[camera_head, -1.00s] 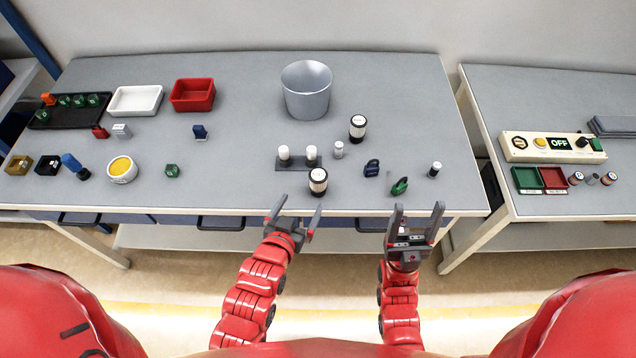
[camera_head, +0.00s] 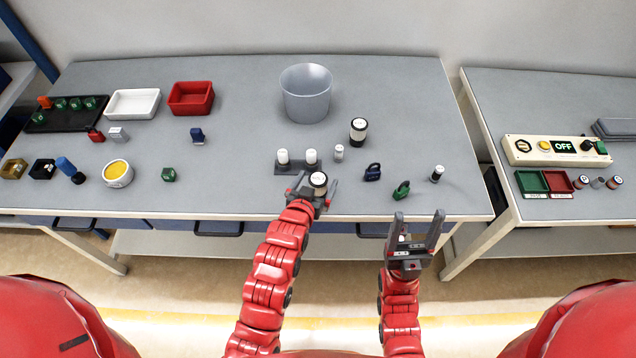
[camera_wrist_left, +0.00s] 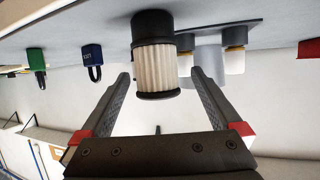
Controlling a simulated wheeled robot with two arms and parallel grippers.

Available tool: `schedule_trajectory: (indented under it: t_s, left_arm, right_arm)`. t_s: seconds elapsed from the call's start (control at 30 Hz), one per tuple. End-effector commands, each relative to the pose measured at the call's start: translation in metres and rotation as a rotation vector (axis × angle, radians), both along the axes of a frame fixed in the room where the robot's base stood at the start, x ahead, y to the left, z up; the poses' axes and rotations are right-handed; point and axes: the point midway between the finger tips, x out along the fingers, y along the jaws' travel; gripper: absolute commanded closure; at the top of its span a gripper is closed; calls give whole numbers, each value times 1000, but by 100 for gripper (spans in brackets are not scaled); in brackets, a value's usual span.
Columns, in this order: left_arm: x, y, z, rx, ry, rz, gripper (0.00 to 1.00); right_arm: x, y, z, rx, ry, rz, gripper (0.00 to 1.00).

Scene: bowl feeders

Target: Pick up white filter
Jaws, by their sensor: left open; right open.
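A pleated white filter with black ends (camera_head: 318,179) stands near the front edge of the table. It also shows in the left wrist view (camera_wrist_left: 156,65), where its cream pleats sit between two black rims. My left gripper (camera_head: 316,186) is open, with its fingers on either side of this filter; the wrist view shows gaps beside it. A similar white and black filter (camera_head: 358,130) stands further back. My right gripper (camera_head: 418,214) is open and empty in front of the table edge.
Two white-topped cylinders (camera_head: 283,157) stand on a dark holder just behind the left gripper. A small white cylinder (camera_head: 339,153), a blue padlock-like part (camera_head: 372,172) and a green one (camera_head: 401,189) lie to the right. A grey bucket (camera_head: 306,95) stands at the back.

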Motion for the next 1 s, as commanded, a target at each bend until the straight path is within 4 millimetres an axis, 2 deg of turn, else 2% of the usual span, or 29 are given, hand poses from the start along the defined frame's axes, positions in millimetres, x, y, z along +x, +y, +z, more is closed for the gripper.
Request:
schedule_trajectory:
  t_s: [0.07,0.3,0.6,1.0]
  left_arm:
    - [9,-5,2,-1,2,-1,2]
    - [26,-11,-9,-2,-1,-1,2]
    - [28,-11,-11,-1,-1,0,3]
    - [28,-11,-11,0,-1,0,75]
  right_arm:
    - [0,0,12,0,0,0,33]
    - [0,0,18,0,0,0,33]
    - [0,0,18,0,0,0,33]
    - [0,0,18,0,0,0,33]
